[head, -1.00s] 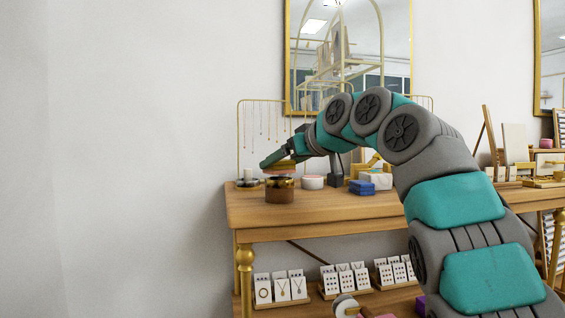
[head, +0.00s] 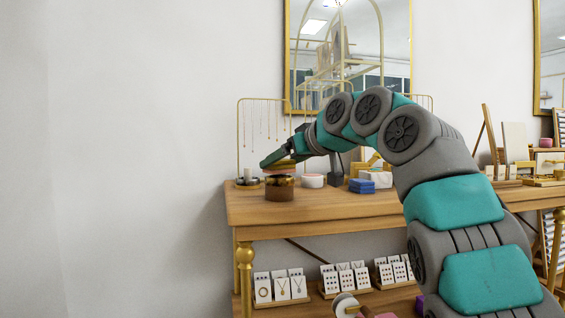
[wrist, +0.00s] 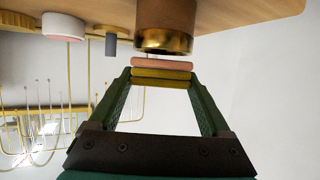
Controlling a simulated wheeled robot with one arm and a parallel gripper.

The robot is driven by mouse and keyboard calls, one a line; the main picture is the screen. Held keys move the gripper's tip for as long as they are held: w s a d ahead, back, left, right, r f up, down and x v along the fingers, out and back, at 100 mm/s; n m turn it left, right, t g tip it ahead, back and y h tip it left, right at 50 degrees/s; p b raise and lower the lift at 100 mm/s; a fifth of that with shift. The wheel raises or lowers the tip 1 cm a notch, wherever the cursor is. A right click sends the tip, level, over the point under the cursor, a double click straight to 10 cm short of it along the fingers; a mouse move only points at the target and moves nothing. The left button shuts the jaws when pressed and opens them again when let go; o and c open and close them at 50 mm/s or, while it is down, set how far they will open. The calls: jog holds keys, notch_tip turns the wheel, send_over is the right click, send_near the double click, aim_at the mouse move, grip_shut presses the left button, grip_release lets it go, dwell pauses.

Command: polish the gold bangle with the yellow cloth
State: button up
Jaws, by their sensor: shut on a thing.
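The gold bangle (head: 279,181) sits around the top of a round brown stand (head: 279,194) near the table's left end. In the wrist view the bangle (wrist: 163,42) is a shiny gold band at the end of the brown cylinder. My gripper (head: 279,165) is shut on the yellow cloth (wrist: 161,74), which shows as a flat folded strip between the fingertips with a pink layer along it. The cloth is right over the bangle in the head view. I cannot tell whether they touch.
A white round pot (head: 312,181) and blue folded cloths (head: 361,186) are right of the stand.

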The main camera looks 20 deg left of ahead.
jog(key=shift+f+b, duration=0.45)
dwell(0.7)
jog(key=shift+a, duration=0.1)
jog(key=shift+w+a+p, duration=0.3)
jog(key=shift+a+p, duration=0.05)
jog(key=shift+p, duration=0.15)
jog(key=shift+w+a, duration=0.1)
jog(key=shift+a, duration=0.05)
jog(key=shift+f, duration=0.1)
jog(key=shift+s+d+b, duration=0.4)
jog(key=shift+d+b, duration=0.15)
jog(key=shift+d, duration=0.05)
jog(key=shift+s+d+b, duration=0.4)
jog(key=shift+d+b, duration=0.15)
jog(key=shift+d, duration=0.05)
jog(key=shift+a, duration=0.1)
